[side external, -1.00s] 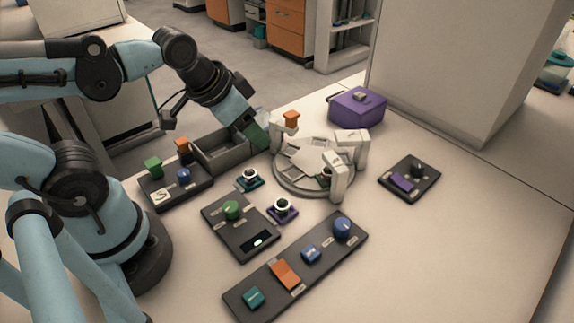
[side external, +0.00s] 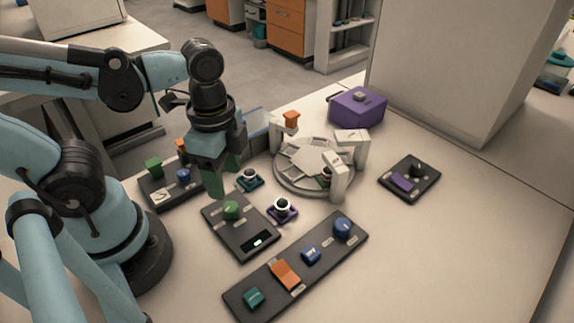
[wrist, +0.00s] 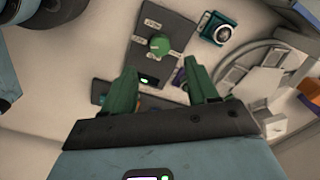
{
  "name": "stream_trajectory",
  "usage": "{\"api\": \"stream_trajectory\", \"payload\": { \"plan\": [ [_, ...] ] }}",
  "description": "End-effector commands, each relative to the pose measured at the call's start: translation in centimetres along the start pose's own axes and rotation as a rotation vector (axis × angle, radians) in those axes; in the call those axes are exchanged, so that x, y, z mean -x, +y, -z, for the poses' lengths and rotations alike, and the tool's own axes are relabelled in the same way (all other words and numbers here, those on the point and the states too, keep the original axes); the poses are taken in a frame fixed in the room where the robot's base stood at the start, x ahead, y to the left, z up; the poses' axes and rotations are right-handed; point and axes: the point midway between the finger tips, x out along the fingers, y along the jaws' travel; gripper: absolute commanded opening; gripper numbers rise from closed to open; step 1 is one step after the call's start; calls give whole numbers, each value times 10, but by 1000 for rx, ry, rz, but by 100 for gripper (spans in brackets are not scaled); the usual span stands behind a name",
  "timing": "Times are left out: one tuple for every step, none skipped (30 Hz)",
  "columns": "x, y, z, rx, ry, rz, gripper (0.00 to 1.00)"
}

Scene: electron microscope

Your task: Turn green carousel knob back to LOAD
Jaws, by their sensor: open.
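The green carousel knob (side external: 232,210) sits on a dark panel (side external: 252,228) with small labels around it and a lit display at its front. In the wrist view the knob (wrist: 159,45) shows whole, ahead of the fingers and roughly between them. My gripper (side external: 226,188) has green fingers pointing down, above and just behind the knob in the side view. In the wrist view the gripper (wrist: 163,88) is open with nothing between its fingers. The knob and fingers look apart. The label words are too small to read surely.
The white carousel (side external: 314,168) with upright posts stands to the right. Two ringed sample holders, one teal-based (side external: 250,179) and one purple-based (side external: 282,209), sit close to the knob panel. A long control panel (side external: 297,266) lies in front. The table at right front is clear.

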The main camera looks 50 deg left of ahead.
Motion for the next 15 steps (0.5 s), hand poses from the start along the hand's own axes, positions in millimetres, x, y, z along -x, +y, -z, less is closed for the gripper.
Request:
{"api": "stream_trajectory", "payload": {
  "plan": [
    [-6, 0, 0, 1, 0, 0, 58],
    [-8, 0, 0, 1, 0, 0, 58],
    [-12, 0, 0, 1, 0, 0, 58],
    [-15, -1, 0, 1, 0, 0, 58],
    [-18, 0, 0, 1, 0, 0, 58],
    [-22, 0, 0, 1, 0, 0, 58],
    [-24, 0, 0, 1, 0, 0, 58],
    [-27, 0, 0, 1, 1, 0, 58],
    [-31, 0, 0, 1, 1, 0, 58],
    [-33, 0, 0, 1, 1, 0, 58],
    [-35, 0, 0, 1, 1, 1, 58],
    [-39, -1, 0, 1, 1, 1, 58],
    [-41, -1, 0, 1, 1, 1, 58],
    [-43, -1, 0, 2, 1, 1, 58],
    [-47, 0, 0, 2, 1, 1, 58]
  ]
}}
